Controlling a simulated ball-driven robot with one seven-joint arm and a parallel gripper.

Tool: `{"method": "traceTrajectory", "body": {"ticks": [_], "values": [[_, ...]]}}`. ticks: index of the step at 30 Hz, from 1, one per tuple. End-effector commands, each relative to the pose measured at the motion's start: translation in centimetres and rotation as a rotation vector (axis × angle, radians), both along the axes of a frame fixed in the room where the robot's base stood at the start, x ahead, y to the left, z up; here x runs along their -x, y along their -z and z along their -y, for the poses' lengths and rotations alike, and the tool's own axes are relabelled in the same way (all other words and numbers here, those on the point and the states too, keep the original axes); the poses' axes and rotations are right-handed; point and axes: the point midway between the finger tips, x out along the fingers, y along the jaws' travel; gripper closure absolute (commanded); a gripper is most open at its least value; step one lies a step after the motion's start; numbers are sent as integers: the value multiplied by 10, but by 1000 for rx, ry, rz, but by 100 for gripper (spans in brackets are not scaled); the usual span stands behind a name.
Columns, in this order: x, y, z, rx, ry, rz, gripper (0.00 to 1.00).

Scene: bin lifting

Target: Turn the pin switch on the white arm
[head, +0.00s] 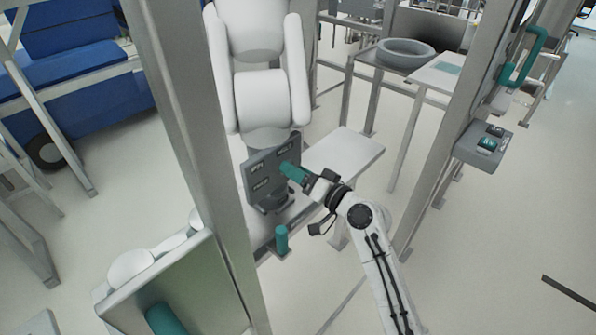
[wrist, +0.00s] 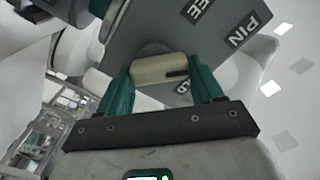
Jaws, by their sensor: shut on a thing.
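The white arm (head: 262,95) stands behind a metal frame and carries a grey panel (head: 257,178) with dark labels. In the wrist view the panel (wrist: 160,22) has labels reading PIN and, partly hidden, "EE" and "LD". The pin switch (wrist: 158,68) is a cream bar-shaped knob with a dark mark near its right end, on the side of the "LD" label. My gripper (head: 287,168) reaches the panel from the right. In the wrist view its teal fingers (wrist: 161,78) are shut on the knob from both sides. The knob is hidden in the head view.
A metal post (head: 190,140) stands left of the panel, another (head: 455,130) to the right. A teal cylinder (head: 281,238) stands below the panel. A white table (head: 343,160) lies behind my gripper. A grey box (head: 484,147) with teal buttons is on the right post.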

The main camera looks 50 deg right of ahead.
Motion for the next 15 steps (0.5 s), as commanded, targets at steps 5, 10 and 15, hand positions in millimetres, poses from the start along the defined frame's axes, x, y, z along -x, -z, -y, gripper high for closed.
{"method": "traceTrajectory", "body": {"ticks": [5, 10, 15], "values": [[-2, -5, 2, -166, 1, 6, 64], [-2, -5, 2, -328, -1, 8, 64], [-3, -4, 3, -482, -2, 8, 64]]}}
